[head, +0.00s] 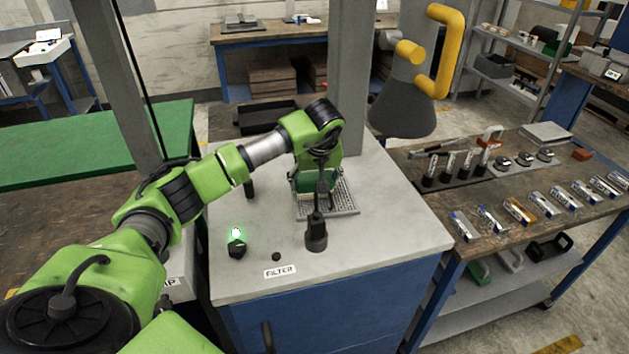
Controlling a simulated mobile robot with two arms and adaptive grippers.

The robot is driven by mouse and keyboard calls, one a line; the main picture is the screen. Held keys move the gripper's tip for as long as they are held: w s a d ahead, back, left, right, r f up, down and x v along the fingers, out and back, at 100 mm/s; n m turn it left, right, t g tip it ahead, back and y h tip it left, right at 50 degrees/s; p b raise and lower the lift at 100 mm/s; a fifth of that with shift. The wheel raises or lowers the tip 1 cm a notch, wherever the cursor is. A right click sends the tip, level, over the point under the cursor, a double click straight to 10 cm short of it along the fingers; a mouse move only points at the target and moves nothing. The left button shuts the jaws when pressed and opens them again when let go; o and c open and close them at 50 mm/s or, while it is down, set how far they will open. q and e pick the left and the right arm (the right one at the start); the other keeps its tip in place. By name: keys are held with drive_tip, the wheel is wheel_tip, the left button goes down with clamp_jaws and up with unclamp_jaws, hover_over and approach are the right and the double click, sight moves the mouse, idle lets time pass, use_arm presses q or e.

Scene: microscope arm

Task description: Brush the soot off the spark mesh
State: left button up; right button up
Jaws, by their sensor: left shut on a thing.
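The spark mesh (345,203) looks like a grey grid panel lying on the grey top of a blue cabinet. My left arm reaches over from the left, and its dark gripper (322,190) points down over the mesh's left part. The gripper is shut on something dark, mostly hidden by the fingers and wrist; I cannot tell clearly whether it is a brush. A dark upright piece (316,232) stands just in front of the mesh, in line with the gripper. Soot cannot be made out at this size. My right gripper is out of view.
A grey extraction hood (403,105) with a yellow handle (448,50) hangs behind right. A green-lit button (236,235) and a FILTER label (280,271) are at the cabinet's front left. A wooden bench (490,200) at right holds several small tools. The cabinet top's right side is clear.

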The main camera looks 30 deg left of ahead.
sight(332, 180)
use_arm(q)
drive_tip(key=shift+f+b, duration=0.3)
drive_tip(key=shift+f, duration=0.1)
idle(0.4)
drive_tip(key=shift+w+d+r, duration=0.1)
drive_tip(key=shift+w+d, duration=0.8)
drive_tip(key=shift+w+d+b, duration=0.35)
drive_tip(key=shift+w+d, duration=0.5)
drive_tip(key=shift+d, duration=0.05)
drive_tip(key=shift+s+a, duration=0.1)
drive_tip(key=shift+a, duration=0.05)
drive_tip(key=shift+s+a, duration=0.8)
drive_tip(key=shift+s, duration=0.1)
